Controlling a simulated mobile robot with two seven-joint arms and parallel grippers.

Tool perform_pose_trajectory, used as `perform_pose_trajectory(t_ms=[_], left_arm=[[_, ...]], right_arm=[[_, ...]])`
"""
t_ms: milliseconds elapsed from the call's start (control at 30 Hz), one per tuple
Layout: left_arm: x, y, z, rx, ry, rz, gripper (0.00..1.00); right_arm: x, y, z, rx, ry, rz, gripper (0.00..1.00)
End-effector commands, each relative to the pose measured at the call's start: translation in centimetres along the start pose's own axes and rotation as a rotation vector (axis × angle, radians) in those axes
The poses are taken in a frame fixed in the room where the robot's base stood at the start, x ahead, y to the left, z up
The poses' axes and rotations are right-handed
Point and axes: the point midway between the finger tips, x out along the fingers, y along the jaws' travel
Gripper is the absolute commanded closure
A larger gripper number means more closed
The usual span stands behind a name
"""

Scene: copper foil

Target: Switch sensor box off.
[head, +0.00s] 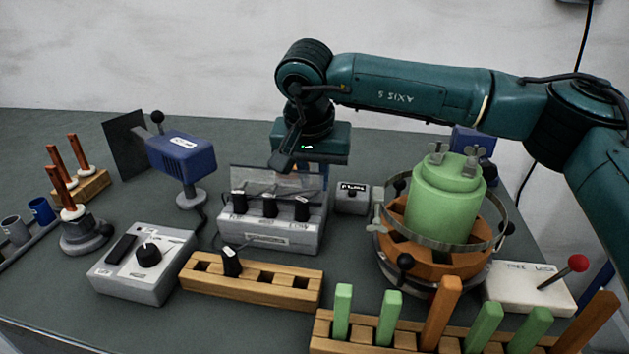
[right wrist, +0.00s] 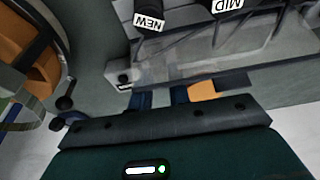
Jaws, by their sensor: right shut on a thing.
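Which thing is the sensor box, I cannot tell for sure. A grey box (head: 143,263) with a black knob and a black switch stands at the front left. A blue labelled box (head: 181,154) sits tilted on a stand behind it. My right gripper (head: 313,176) points down behind the grey rack (head: 272,238), far to the right of the knob box. In the right wrist view its fingers (right wrist: 160,98) are close together, with a small orange piece (right wrist: 203,91) beside them. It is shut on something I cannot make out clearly. My left gripper is out of view.
A green vessel (head: 446,203) sits in an orange ringed holder. Wooden racks (head: 250,283) stand in front. Some bare table lies at the back left.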

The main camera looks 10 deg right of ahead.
Motion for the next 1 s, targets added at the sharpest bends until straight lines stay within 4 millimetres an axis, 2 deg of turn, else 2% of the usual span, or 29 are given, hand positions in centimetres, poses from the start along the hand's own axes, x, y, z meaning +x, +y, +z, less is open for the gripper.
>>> perform_pose_trajectory(t_ms=[167, 200, 467, 767, 867, 1000], left_arm=[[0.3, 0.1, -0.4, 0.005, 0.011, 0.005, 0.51], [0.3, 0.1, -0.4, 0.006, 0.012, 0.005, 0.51], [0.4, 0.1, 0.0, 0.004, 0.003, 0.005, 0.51], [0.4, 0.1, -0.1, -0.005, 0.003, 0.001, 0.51], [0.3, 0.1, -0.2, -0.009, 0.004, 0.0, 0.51], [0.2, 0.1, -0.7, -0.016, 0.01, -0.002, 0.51]], right_arm=[[0.0, 0.0, 0.0, 0.0, 0.0, 0.001, 1.0], [0.0, 0.0, -0.1, 0.0, 0.0, 0.001, 0.81], [0.0, 0.0, 0.0, 0.0, -0.001, 0.001, 0.6], [-0.4, 0.0, -0.1, 0.0, -0.001, 0.0, 0.6], [-1.6, -0.1, -0.1, 0.0, 0.001, -0.002, 0.6], [-4.4, -0.1, -0.1, 0.0, 0.002, -0.002, 0.6]])
